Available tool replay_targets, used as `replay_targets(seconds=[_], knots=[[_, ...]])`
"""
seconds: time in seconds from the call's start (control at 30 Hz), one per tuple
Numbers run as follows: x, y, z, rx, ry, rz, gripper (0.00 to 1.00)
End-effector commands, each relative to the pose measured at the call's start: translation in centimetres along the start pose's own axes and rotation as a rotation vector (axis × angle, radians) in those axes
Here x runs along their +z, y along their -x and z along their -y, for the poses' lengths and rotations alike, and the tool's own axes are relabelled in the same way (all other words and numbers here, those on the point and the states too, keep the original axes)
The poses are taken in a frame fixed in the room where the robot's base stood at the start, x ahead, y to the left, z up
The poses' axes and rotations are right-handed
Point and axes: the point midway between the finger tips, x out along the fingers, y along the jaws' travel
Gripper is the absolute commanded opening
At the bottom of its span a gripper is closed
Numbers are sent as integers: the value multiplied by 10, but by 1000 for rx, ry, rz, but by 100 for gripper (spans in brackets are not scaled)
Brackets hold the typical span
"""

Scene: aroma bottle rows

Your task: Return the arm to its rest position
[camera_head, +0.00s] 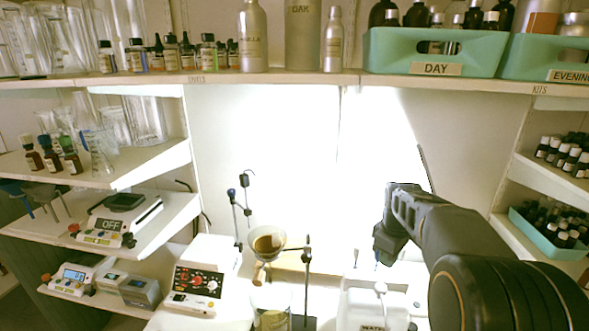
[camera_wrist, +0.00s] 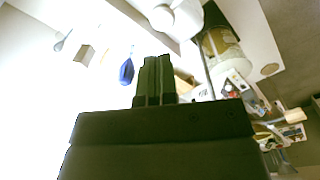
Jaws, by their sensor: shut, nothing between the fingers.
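My arm (camera_head: 470,240) reaches in from the lower right in the head view, and its far end is bent downward. My gripper (camera_head: 384,258) hangs at that end, in front of the bright back wall and above a white bottle (camera_head: 375,306) on the bench. In the wrist view the fingers of my gripper (camera_wrist: 155,62) are pressed together with nothing between them. The tips look clear of any object, though the exact gap to things below cannot be told.
A funnel (camera_head: 267,241) on a stand and a white device with knobs (camera_head: 198,284) stand left of my gripper. A long shelf (camera_head: 300,78) with bottles and a green DAY bin (camera_head: 435,52) runs above. Side shelves hold scales (camera_head: 118,222) at left and small bottles (camera_head: 565,155) at right.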

Motion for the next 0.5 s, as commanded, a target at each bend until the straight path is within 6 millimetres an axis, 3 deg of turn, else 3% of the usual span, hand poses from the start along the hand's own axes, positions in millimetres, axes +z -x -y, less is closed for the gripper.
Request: replay_targets(seconds=[0.17,0.3,0.5], knots=[[12,-20,20,4,-303,-5,0],[26,-16,64,46,-558,-68,0],[48,-9,125,88,-764,-196,0]])
